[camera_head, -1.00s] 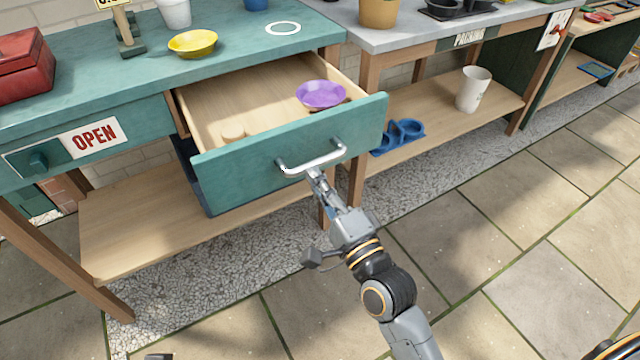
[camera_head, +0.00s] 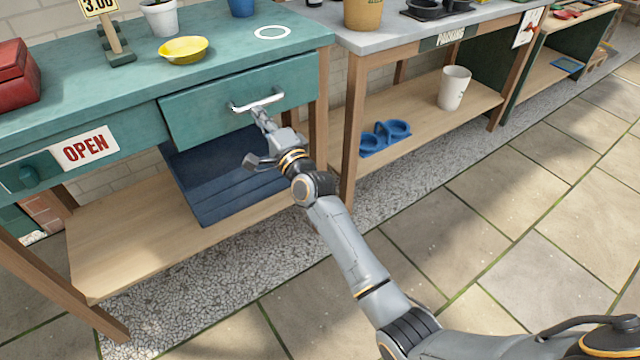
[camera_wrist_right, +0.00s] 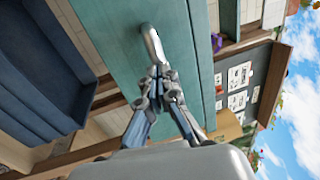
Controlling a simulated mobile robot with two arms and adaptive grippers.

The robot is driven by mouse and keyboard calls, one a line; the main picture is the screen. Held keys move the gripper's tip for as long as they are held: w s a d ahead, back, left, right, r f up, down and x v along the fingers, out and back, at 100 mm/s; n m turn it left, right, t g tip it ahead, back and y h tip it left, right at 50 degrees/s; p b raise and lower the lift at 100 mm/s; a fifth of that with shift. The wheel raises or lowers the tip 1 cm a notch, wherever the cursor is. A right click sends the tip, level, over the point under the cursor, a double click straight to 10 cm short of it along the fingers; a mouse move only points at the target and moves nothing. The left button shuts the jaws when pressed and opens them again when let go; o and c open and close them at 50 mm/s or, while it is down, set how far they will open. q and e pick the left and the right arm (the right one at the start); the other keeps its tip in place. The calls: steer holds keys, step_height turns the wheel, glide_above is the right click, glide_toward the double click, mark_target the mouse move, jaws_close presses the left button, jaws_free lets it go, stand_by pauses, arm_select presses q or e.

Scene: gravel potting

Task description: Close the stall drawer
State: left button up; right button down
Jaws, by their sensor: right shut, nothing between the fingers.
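The stall drawer (camera_head: 205,112) has a teal front with a silver bar handle (camera_head: 257,101). In the head view its front lies about flush with the teal stall counter (camera_head: 120,85), and its inside is hidden. My right gripper (camera_head: 262,117) is at the handle, its fingers shut with nothing between them. In the right wrist view the shut fingertips (camera_wrist_right: 158,78) are at the end of the handle (camera_wrist_right: 152,45), against the teal drawer front (camera_wrist_right: 120,50). Whether they touch the front cannot be told. My left gripper is not in view.
A dark blue crate (camera_head: 215,190) stands on the wooden shelf (camera_head: 110,250) below the drawer. A yellow bowl (camera_head: 183,48) and a red box (camera_head: 15,75) are on the counter. A grey-topped table (camera_head: 400,35) stands to the right. The paved floor (camera_head: 480,220) in front is open.

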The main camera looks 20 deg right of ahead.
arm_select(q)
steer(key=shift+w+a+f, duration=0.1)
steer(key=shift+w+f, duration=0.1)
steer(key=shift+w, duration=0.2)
arm_select(e)
steer(key=x, duration=0.2)
steer(key=shift+w+r, duration=0.1)
steer(key=shift+w, duration=0.15)
steer(key=shift+r, duration=0.1)
